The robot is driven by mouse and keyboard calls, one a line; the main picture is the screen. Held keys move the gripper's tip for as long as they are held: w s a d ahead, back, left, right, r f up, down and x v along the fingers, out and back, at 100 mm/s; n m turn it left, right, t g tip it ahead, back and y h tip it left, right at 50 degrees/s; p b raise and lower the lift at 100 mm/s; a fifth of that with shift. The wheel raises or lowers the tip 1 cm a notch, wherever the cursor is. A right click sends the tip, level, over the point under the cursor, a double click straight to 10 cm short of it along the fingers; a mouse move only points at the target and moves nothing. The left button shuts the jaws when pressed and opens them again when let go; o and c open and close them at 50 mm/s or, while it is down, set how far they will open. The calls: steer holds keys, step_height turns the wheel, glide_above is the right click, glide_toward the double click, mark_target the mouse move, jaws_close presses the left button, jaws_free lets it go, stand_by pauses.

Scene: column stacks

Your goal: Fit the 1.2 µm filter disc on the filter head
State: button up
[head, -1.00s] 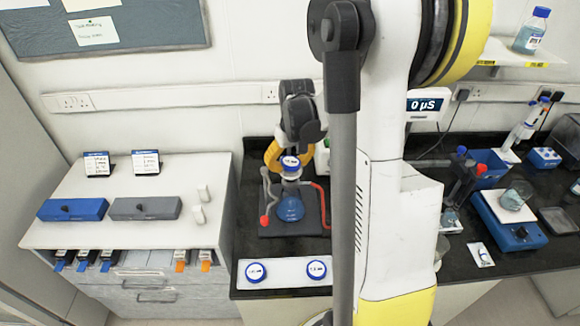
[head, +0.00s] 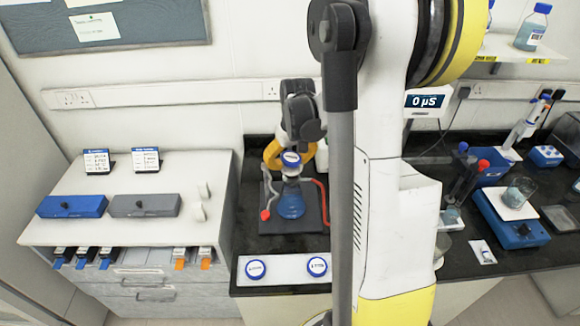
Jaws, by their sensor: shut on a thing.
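A round white filter disc with a blue rim (head: 291,159) is at the top of the filter head (head: 291,174), above the neck of a flask with blue liquid (head: 291,204). I cannot tell whether the disc rests on the head or is just above it. My gripper (head: 290,153) comes down from behind and is shut on this disc; its fingertips are mostly hidden. The disc's label is too small to read. Two more blue-rimmed discs, a left one (head: 255,269) and a right one (head: 317,266), lie on a white tray (head: 286,272) in front, their labels unclear.
A red-ended clamp (head: 265,214) and red tubing (head: 322,200) flank the flask. My arm column hides the bench to its right. A blue box and a grey box (head: 145,206) sit on the left cabinet. A stirrer (head: 520,228) with a beaker stands at the right.

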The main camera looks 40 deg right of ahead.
steer(key=shift+w+d+f, duration=0.1)
steer(key=shift+d+f, duration=0.2)
steer(key=shift+d, duration=0.2)
steer(key=o, duration=1.6)
steer(key=shift+d, duration=0.1)
steer(key=shift+o, duration=0.4)
steer(key=shift+d+f, duration=0.1)
steer(key=shift+d, duration=0.3)
steer(key=shift+w+f, duration=0.3)
steer(key=shift+w, duration=0.45)
steer(key=shift+o, duration=0.7)
steer(key=shift+s+a+r, duration=0.2)
steer(key=shift+s+r, duration=0.1)
steer(key=shift+s, duration=0.15)
steer(key=shift+w+f, duration=0.1)
steer(key=shift+w, duration=0.1)
steer(key=shift+s, duration=0.15)
steer(key=shift+a+r+p, duration=0.1)
steer(key=shift+r+p, duration=2.9)
steer(key=shift+r, duration=1.6)
